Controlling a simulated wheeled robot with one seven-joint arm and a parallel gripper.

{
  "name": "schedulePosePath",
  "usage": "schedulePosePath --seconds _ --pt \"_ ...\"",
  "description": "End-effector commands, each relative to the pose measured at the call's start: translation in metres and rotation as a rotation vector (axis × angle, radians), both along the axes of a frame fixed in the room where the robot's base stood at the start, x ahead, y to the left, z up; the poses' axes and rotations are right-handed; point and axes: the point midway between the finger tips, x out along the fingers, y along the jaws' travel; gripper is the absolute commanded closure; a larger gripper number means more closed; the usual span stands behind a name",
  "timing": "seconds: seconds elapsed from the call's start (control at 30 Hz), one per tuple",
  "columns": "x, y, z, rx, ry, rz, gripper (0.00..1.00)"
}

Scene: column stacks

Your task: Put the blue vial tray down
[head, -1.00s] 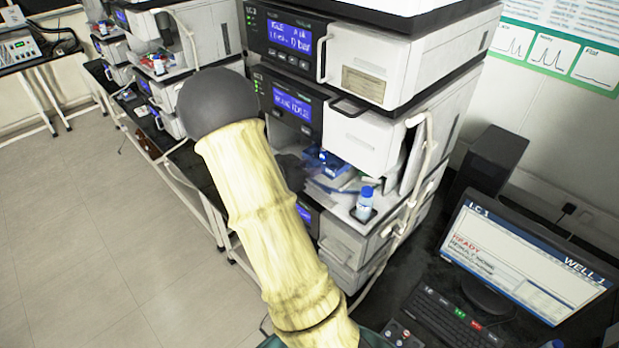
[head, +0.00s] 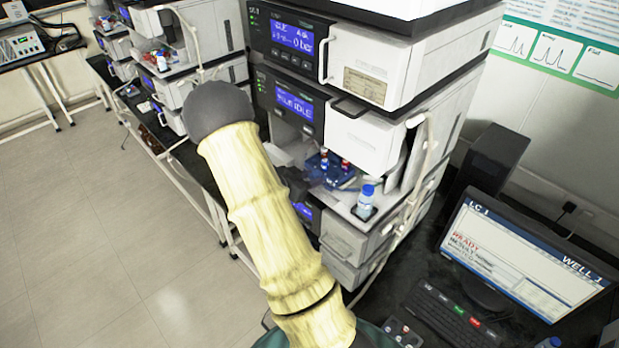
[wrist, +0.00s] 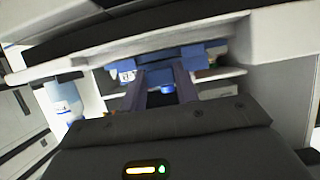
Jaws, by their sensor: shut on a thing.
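The blue vial tray (head: 335,172) is in the open bay of the near instrument stack in the head view, with a few red-capped and white-capped vials standing on it. In the wrist view the blue tray (wrist: 175,62) lies across the tips of my gripper (wrist: 166,85). My gripper is shut on the tray's near side, with its two dark fingers reaching into the bay. In the head view my gripper (head: 298,182) is a dark shape at the bay's left, partly hidden by my arm. I cannot tell whether the tray touches the bay floor.
A blue-capped bottle (head: 366,200) stands at the bay's front right and also shows in the wrist view (wrist: 65,98). The bay's upper module and white side walls are close around my gripper. A monitor (head: 530,262) and keyboard (head: 450,318) are to the right.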

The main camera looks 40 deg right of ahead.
Motion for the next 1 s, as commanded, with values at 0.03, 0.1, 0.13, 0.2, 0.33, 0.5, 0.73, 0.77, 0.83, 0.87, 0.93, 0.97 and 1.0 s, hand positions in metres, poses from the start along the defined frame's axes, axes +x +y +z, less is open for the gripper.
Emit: schedulePosePath --seconds 0.03,0.1,0.13,0.2,0.33,0.5,0.73,0.77,0.83,0.87,0.93,0.97,1.0 --pt "0.0 0.0 0.0 -0.001 0.0 0.0 0.93" --pt "0.0 0.0 -0.001 0.0 0.0 0.0 0.93" --pt "0.0 0.0 -0.002 0.0 0.0 0.0 0.93" --pt "0.0 0.0 -0.004 0.0 0.0 0.0 0.93" --pt "0.0 0.0 -0.003 0.001 0.0 0.0 0.48" --pt "0.0 0.0 -0.003 0.001 0.0 0.0 0.48" --pt "0.0 0.003 0.001 0.001 -0.001 0.001 0.48" --pt "0.0 0.006 0.002 0.0 -0.001 0.001 0.48" --pt "0.0 0.014 0.004 0.0 -0.001 0.003 0.48" --pt "0.0 0.018 0.006 0.001 -0.002 0.002 0.48" --pt "-0.001 0.03 0.009 0.002 -0.003 0.004 0.48" --pt "-0.001 0.036 0.012 0.002 -0.003 0.004 0.48" --pt "-0.002 0.043 0.015 0.001 -0.004 0.004 0.48"
